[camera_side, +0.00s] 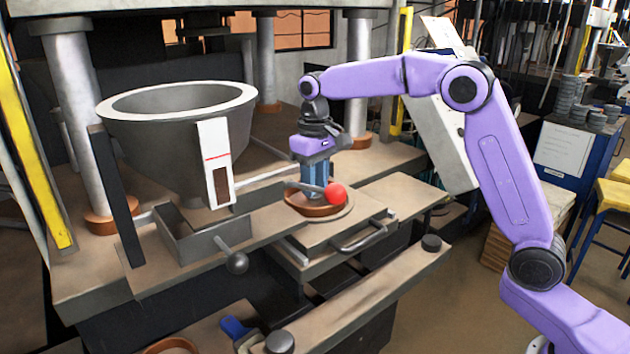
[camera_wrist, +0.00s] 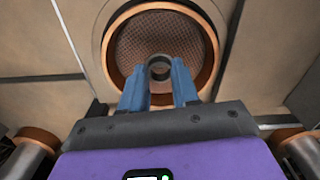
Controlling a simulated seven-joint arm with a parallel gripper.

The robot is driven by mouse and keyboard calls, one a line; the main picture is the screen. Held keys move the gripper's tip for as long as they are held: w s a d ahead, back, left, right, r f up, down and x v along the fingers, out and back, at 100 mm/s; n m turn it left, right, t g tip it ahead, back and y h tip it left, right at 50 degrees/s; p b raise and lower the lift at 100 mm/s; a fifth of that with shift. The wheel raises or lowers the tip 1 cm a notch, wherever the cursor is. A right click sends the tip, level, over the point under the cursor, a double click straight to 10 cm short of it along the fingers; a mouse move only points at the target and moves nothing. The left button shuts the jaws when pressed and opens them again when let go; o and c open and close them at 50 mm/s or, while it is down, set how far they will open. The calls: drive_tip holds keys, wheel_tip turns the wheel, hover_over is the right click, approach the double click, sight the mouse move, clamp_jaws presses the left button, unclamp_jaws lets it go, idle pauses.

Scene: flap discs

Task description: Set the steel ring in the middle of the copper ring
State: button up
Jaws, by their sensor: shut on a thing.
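The copper ring (camera_wrist: 112,55) is a wide, shallow orange-brown rim around a dark mesh floor. In the side view the copper ring (camera_side: 304,209) sits on a round plate on the press bench. My gripper (camera_side: 316,191) points down into it, with its blue fingers low inside the rim. In the wrist view my gripper (camera_wrist: 160,72) is shut on the small grey steel ring (camera_wrist: 160,59), which shows between the fingertips, near the middle of the copper ring and a little toward the lower side. I cannot tell whether it touches the mesh. The side view hides the steel ring.
A large grey hopper (camera_side: 150,135) with a pale rim stands to the left. A drawer handle (camera_side: 362,238) juts out in front. Steel columns stand behind.

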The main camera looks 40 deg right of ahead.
drive_tip(key=shift+f, duration=0.6)
idle(0.7)
idle(0.4)
drive_tip(key=o, duration=1)
drive_tip(key=shift+c, duration=0.2)
drive_tip(key=shift+r, duration=0.1)
wheel_tip(320, 180, up, 12)
